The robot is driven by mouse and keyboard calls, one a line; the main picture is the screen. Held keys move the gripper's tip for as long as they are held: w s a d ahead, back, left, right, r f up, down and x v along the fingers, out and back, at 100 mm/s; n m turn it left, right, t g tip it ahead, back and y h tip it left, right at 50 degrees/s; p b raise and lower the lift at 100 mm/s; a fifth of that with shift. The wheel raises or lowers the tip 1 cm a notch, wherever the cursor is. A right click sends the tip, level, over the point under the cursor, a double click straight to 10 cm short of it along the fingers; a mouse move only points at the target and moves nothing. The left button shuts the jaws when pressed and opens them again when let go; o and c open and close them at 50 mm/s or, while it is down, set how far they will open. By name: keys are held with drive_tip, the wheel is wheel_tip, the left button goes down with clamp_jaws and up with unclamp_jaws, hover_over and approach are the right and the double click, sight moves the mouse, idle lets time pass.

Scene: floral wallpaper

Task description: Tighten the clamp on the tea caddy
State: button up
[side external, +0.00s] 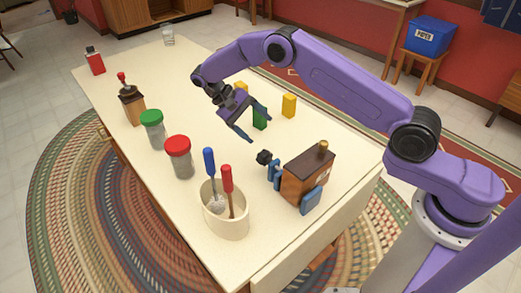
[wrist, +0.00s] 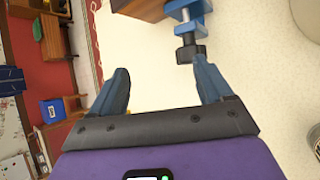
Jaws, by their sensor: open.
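The tea caddy (side external: 308,172) is a brown wooden box with a dark lid and a small knob on top, near the table's right edge. A blue clamp (side external: 311,199) is around it, with a screw and a black handle (side external: 264,157) sticking out to the left. My gripper (side external: 258,128) is open and empty, above and behind the handle. In the wrist view, my gripper (wrist: 160,66) has the black handle (wrist: 191,53) just beyond its right fingertip, not between the fingers. The blue clamp (wrist: 187,28) and part of the caddy (wrist: 143,8) show at the top.
A cream crock (side external: 226,218) with a blue-handled and a red-handled utensil stands left of the clamp. Red-lidded (side external: 179,157) and green-lidded (side external: 153,130) jars and a grinder (side external: 132,103) stand to the left.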

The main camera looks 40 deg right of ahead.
sight(260, 156)
drive_tip(key=w+d+r+n+t+y, duration=0.2)
drive_tip(key=w+d+r+y, duration=0.15)
drive_tip(key=r+y, duration=0.3)
drive_tip(key=x, duration=1.2)
drive_tip(key=w+x, duration=0.1)
drive_tip(key=x, duration=0.5)
drive_tip(key=shift+a+f, duration=0.15)
drive_tip(key=shift+a, duration=0.2)
drive_tip(key=c, duration=1)
drive_tip(key=shift+c, duration=0.2)
drive_tip(key=shift+h, duration=0.25)
drive_tip(key=shift+a+m+h, duration=0.2)
drive_tip(key=shift+m+h, duration=0.2)
drive_tip(key=shift+h, duration=0.5)
drive_tip(key=h, duration=0.4)
drive_tip(key=shift+a+m, duration=0.2)
drive_tip(key=shift+m, duration=0.2)
drive_tip(key=h, duration=0.2)
drive_tip(key=m+h, duration=0.1)
drive_tip(key=h, duration=0.2)
drive_tip(key=shift+a+f+g, duration=0.15)
drive_tip(key=shift+f+g, duration=0.05)
drive_tip(key=shift+g, duration=0.1)
